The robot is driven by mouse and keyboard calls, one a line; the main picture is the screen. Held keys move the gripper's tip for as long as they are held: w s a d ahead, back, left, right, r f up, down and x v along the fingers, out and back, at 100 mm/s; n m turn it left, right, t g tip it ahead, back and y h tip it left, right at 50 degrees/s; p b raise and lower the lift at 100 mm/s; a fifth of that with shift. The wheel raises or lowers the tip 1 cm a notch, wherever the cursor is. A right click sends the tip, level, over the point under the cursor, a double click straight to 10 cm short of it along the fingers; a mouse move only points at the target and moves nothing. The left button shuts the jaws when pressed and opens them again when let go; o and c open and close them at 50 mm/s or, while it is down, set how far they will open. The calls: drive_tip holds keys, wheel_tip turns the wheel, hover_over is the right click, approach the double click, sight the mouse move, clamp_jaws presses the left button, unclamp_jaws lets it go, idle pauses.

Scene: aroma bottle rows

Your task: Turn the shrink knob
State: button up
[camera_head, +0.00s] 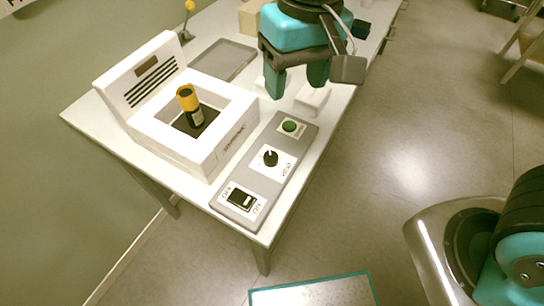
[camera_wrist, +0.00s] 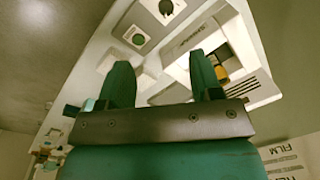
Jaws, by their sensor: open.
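The shrink knob is a small black round knob (camera_head: 270,157) on a white plate, in the middle of the grey control panel (camera_head: 250,180). In the wrist view the knob (camera_wrist: 166,7) shows at the top edge, on its light plate. My gripper (camera_head: 298,90) is open and empty, above the table behind the panel and apart from the knob. In the wrist view its two green fingers (camera_wrist: 160,85) stand apart with nothing between them.
A green button (camera_head: 289,126) and a black rocker switch (camera_head: 240,199) flank the knob. Left of the panel is a white machine (camera_head: 180,150) holding a yellow-capped dark bottle (camera_head: 189,104). A grey tray (camera_head: 224,60) lies behind it. A small white block (camera_head: 312,98) is under my gripper.

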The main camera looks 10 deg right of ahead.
sight(271, 157)
drive_tip(key=shift+m+h, duration=0.4)
drive_tip(key=shift+h, duration=0.1)
drive_tip(key=a+f, duration=0.1)
drive_tip(key=f, duration=0.5)
drive_tip(key=w+a+f, duration=0.1)
drive_tip(key=f, duration=0.6)
drive_tip(key=a+f, duration=0.1)
drive_tip(key=f, duration=0.6)
drive_tip(key=shift+w+a+f, duration=0.2)
drive_tip(key=shift+f, duration=0.05)
drive_tip(key=shift+c, duration=0.4)
drive_tip(key=c, duration=0.8)
drive_tip(key=shift+c, duration=0.2)
